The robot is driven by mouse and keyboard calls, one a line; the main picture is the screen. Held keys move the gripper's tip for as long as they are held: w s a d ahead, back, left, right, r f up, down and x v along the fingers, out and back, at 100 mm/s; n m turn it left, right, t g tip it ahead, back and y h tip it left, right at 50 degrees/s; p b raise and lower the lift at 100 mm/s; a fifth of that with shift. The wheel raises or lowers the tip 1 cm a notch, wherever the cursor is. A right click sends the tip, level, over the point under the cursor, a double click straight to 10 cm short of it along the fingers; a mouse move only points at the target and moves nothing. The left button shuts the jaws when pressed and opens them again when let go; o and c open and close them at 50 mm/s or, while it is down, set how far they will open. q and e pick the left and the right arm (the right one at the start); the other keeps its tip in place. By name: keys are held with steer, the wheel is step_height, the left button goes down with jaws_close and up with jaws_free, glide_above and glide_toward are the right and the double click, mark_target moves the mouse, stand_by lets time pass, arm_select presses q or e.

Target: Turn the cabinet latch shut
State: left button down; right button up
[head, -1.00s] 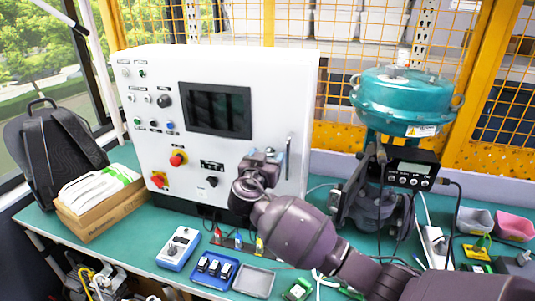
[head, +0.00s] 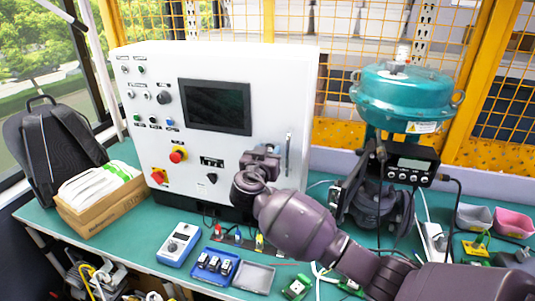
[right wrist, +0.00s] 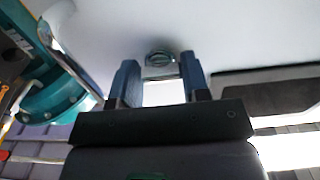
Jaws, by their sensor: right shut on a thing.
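The white control cabinet (head: 225,150) stands on the green bench in the head view. My right gripper (head: 264,152) is at the lower right of its front face, left of the vertical door handle (head: 288,153). The gripper covers most of the latch in the head view. In the right wrist view, the round metal base of the latch (right wrist: 160,59) shows on the white panel, between and just beyond the blue fingertips of my right gripper (right wrist: 160,80). The fingers are shut on the latch, whose gripped part is hard to make out. My left gripper is not in view.
A black rotary switch (head: 211,178) and a red button (head: 178,155) are left of my gripper. A blue meter (head: 179,245) and trays (head: 254,278) lie in front.

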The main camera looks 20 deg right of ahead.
steer(key=shift+n, duration=8.8)
